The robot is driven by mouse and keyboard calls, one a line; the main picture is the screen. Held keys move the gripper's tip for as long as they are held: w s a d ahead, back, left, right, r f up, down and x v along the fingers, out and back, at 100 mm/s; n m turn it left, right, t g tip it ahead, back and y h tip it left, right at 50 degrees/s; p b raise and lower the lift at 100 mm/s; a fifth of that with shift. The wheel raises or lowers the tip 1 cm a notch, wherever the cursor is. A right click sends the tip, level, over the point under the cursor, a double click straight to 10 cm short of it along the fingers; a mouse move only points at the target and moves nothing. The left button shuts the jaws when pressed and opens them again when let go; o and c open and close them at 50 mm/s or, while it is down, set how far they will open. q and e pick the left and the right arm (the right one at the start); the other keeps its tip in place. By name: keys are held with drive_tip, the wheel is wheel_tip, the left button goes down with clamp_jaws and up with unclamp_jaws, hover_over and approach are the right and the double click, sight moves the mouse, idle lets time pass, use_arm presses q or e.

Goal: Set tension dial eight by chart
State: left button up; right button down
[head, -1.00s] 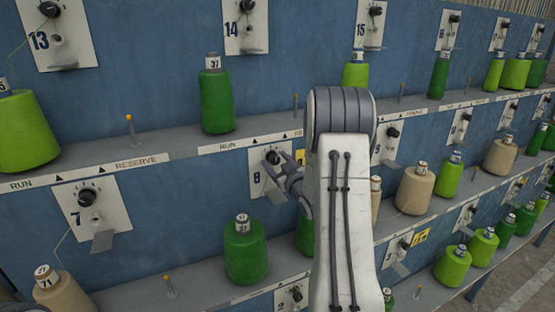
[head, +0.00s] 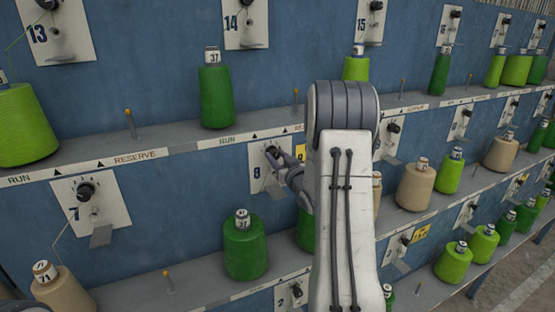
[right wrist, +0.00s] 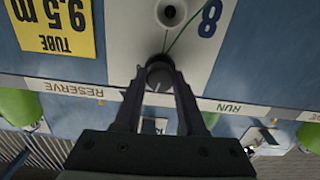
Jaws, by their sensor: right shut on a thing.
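Tension dial eight (right wrist: 159,77) is a round black knob with a pale pointer line, on a white plate (right wrist: 125,40) marked 8. In the right wrist view the plate is upside down and the pointer line runs toward the bottom of the picture, slightly left. My right gripper (right wrist: 159,84) is shut on the knob, one finger on each side. In the head view the right gripper (head: 277,155) is at the upper part of plate 8 (head: 257,180), and its fingers partly cover the dial. My left gripper is not in view. No chart can be made out.
A yellow label reading TUBE 9.5 m (right wrist: 58,25) is beside the plate. A green thread runs down to the dial. Shelves hold green cones (head: 216,97) and beige cones (head: 415,186). Plate 7 (head: 92,212) is to the left. My right arm hides part of the middle.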

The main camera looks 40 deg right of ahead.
drive_tip(key=m, duration=0.2)
drive_tip(key=shift+m+b, duration=0.3)
drive_tip(key=shift+b, duration=0.05)
drive_tip(key=shift+d+m, duration=0.1)
drive_tip(key=shift+m, duration=1.3)
drive_tip(key=shift+c, duration=2.4)
unclamp_jaws()
drive_tip(key=b+v, duration=0.4)
drive_tip(key=v, duration=0.6)
drive_tip(key=shift+s, duration=0.3)
